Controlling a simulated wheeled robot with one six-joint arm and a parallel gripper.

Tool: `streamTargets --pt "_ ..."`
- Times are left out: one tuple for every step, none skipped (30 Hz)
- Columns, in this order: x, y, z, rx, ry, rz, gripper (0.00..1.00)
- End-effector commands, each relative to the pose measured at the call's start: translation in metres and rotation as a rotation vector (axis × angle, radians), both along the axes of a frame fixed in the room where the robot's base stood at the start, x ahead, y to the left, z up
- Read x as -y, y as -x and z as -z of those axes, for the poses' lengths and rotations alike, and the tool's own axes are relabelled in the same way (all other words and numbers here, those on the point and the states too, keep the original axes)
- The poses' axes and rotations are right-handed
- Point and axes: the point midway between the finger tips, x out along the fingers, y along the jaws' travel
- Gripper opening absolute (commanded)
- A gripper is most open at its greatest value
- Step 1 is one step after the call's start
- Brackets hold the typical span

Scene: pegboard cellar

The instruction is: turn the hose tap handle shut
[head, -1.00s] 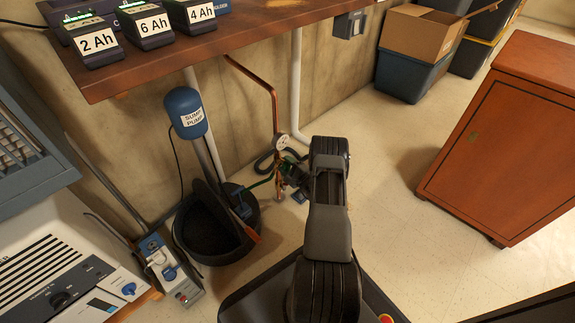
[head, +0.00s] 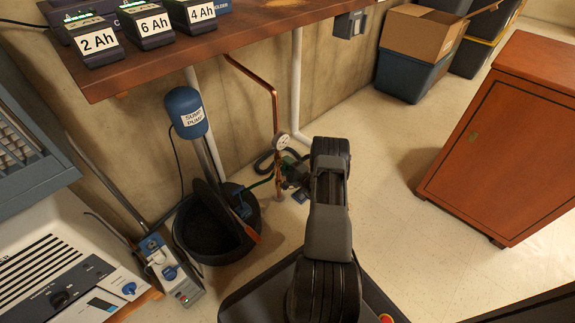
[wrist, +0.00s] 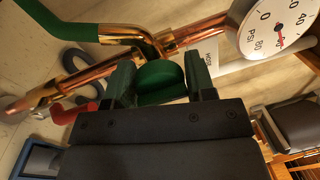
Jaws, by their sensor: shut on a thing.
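The hose tap handle (wrist: 160,80) is a green rounded piece in the wrist view, below the copper pipe with brass fittings (wrist: 150,44). My gripper (wrist: 161,82) has one finger on each side of the handle and is shut on it. A white tag reading HOSE (wrist: 210,53) is beside the right finger. A green hose (wrist: 72,32) joins the pipe at upper left. In the head view my gripper (head: 292,175) is at the low copper pipe (head: 275,112), and my arm hides most of the tap. The handle's exact angle is hard to tell.
A PSI gauge (wrist: 280,27) sits close right of my gripper; it also shows in the head view (head: 281,141). A blue sump pump (head: 186,112) stands over a black basin (head: 213,250) at left. The workbench (head: 150,72) overhangs behind. Floor is clear before the orange cabinet (head: 500,150).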

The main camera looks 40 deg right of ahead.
Motion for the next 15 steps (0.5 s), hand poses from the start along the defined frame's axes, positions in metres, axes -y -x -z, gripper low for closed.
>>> streamTargets --pt "-0.0021 0.0022 0.0055 -0.012 -0.005 -0.001 0.27" --pt "-0.0021 0.0022 0.0056 -0.012 -0.005 -0.001 0.27" --pt "-0.0021 0.0022 0.0056 -0.012 -0.006 -0.001 0.27" --pt "-0.0021 0.0022 0.0056 -0.012 -0.006 -0.001 0.27" --pt "-0.0021 0.0022 0.0056 -0.012 -0.006 -0.001 0.53" --pt "-0.002 0.0021 0.0054 -0.011 -0.006 -0.001 0.57" --pt "-0.002 0.002 0.0051 -0.01 -0.005 0.0 0.6" --pt "-0.0018 0.0018 0.0048 -0.01 -0.005 0.0 0.63" --pt "-0.0017 0.0017 0.0043 -0.009 -0.004 -0.001 0.66" --pt "-0.0016 0.0015 0.004 -0.008 -0.005 -0.001 0.69" --pt "-0.0015 0.0013 0.0036 -0.008 -0.005 -0.001 0.72" --pt "-0.0014 0.0011 0.0032 -0.007 -0.004 -0.001 0.73" --pt "-0.0013 0.001 0.0029 -0.006 -0.004 0.0 0.73" --pt "-0.0012 0.001 0.0026 -0.006 -0.003 0.0 0.73" --pt "-0.0011 0.0008 0.0023 -0.005 -0.003 0.0 0.73"
